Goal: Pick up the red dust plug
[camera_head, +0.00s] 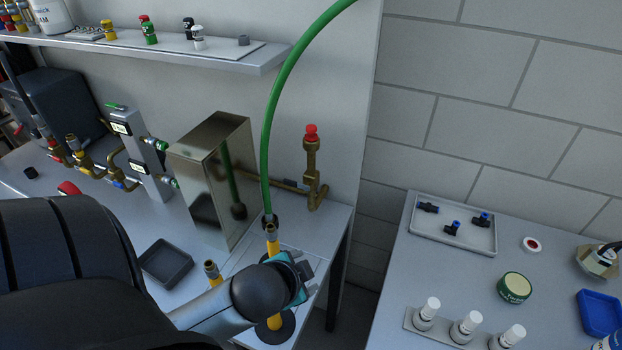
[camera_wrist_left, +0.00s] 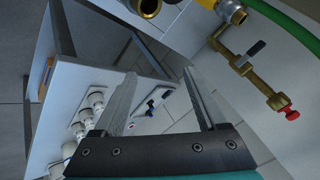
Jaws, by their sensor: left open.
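A red plug (camera_head: 311,131) sits on top of the upright brass fitting (camera_head: 312,160) at the back right of the left bench. In the left wrist view the red plug (camera_wrist_left: 292,114) shows at the right, at the end of the brass fitting (camera_wrist_left: 252,70). My left gripper (camera_head: 304,271) is in front of and below the fitting, beside the yellow post, apart from the plug. In the left wrist view my left gripper (camera_wrist_left: 160,76) is open, with nothing between its fingers. My right gripper is not in view.
A green hose (camera_head: 268,130) arches up from the yellow post (camera_head: 273,246) near my left gripper. A metal box (camera_head: 212,175) stands left of the brass fitting. A dark tray (camera_head: 166,262) lies on the bench. A second bench at right holds a tray (camera_head: 453,245) and white-capped bottles.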

